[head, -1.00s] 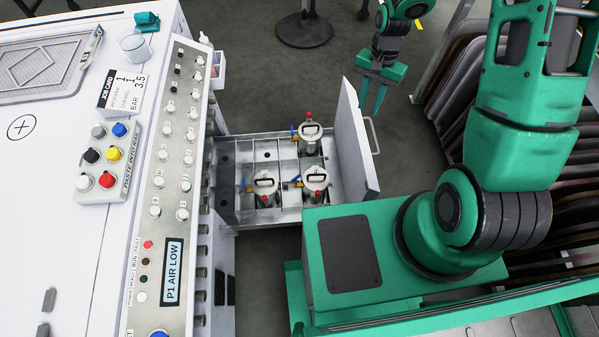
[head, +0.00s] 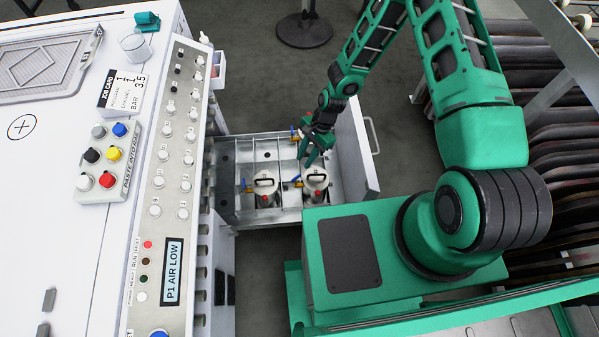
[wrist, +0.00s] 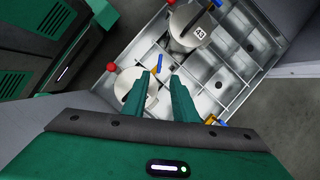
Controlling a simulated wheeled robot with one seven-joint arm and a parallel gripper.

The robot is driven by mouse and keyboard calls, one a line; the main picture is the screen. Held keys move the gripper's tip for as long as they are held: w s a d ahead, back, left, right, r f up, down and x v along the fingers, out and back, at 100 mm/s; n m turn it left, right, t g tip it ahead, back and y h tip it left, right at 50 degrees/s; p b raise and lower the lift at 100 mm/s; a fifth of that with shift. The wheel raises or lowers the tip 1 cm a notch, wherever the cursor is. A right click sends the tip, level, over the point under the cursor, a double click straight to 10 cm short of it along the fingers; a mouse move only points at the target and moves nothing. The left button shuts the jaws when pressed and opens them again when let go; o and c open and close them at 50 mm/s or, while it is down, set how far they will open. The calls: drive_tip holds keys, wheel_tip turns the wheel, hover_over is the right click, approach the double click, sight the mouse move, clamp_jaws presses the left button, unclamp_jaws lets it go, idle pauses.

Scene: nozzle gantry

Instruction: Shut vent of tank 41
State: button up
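Two silver tanks with round lids show in the open drawer in the head view: a front left tank (head: 265,186) and a front right tank (head: 316,181), each with a red knob and a blue lever. A third tank at the back is largely hidden behind my gripper (head: 307,158). In the wrist view my gripper (wrist: 170,88) is open and empty, its fingers overlapping the front right tank (wrist: 128,82) and close to its blue-yellow valve. The front left tank (wrist: 187,27) bears a number plate, possibly 43. No 41 is readable.
The drawer (head: 230,200) has metal dividers and a raised white front panel (head: 352,150) on its right. A white machine (head: 60,240) with a button panel stands to the left; its display reads P1 AIR LOW. A rack of dark boards (head: 560,180) stands at right.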

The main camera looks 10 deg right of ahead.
sight(296, 177)
drive_tip(key=x, duration=0.9)
drive_tip(key=shift+d, duration=0.1)
